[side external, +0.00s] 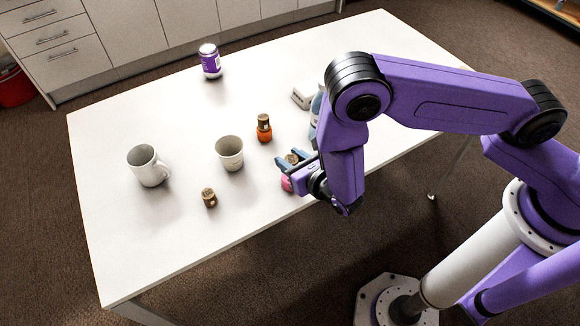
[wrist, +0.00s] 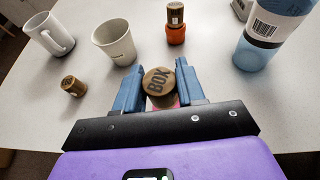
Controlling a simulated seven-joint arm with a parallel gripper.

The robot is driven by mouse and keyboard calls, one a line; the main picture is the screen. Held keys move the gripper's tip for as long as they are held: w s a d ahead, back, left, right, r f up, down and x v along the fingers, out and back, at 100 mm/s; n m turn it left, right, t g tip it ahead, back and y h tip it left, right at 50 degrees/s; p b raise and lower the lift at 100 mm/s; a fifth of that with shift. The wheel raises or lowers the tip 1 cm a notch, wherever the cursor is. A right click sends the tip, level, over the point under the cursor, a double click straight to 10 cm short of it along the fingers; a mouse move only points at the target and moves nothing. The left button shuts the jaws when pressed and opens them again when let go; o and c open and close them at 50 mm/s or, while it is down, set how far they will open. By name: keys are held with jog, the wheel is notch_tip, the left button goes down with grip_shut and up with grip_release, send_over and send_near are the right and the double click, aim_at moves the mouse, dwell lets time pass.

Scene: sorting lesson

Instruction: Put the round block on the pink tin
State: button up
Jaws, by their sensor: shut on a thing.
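My gripper (side external: 292,163) has its blue fingers shut on a round brown block (wrist: 159,82) with dark letters reading BOX on its top. The block also shows between the fingers in the side view (side external: 292,157). The pink tin (side external: 286,184) is directly below the block and fingers, partly hidden by them. A sliver of pink shows under the block in the wrist view. I cannot tell whether the block touches the tin.
A small brown block (side external: 209,198) stands alone. Another sits on an orange tin (side external: 264,135). A white mug (side external: 148,167), a pale cup (side external: 229,154), a purple can (side external: 210,62) and a blue bottle (wrist: 268,40) stand around.

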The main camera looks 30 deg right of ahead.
jog(key=shift+w+a+f, duration=0.1)
jog(key=shift+w+f, duration=0.05)
jog(key=shift+f, duration=1.55)
jog(key=shift+f, duration=0.15)
jog(key=o, duration=1)
jog(key=shift+r, duration=0.2)
jog(key=v, duration=1.2)
jog(key=shift+f, duration=0.1)
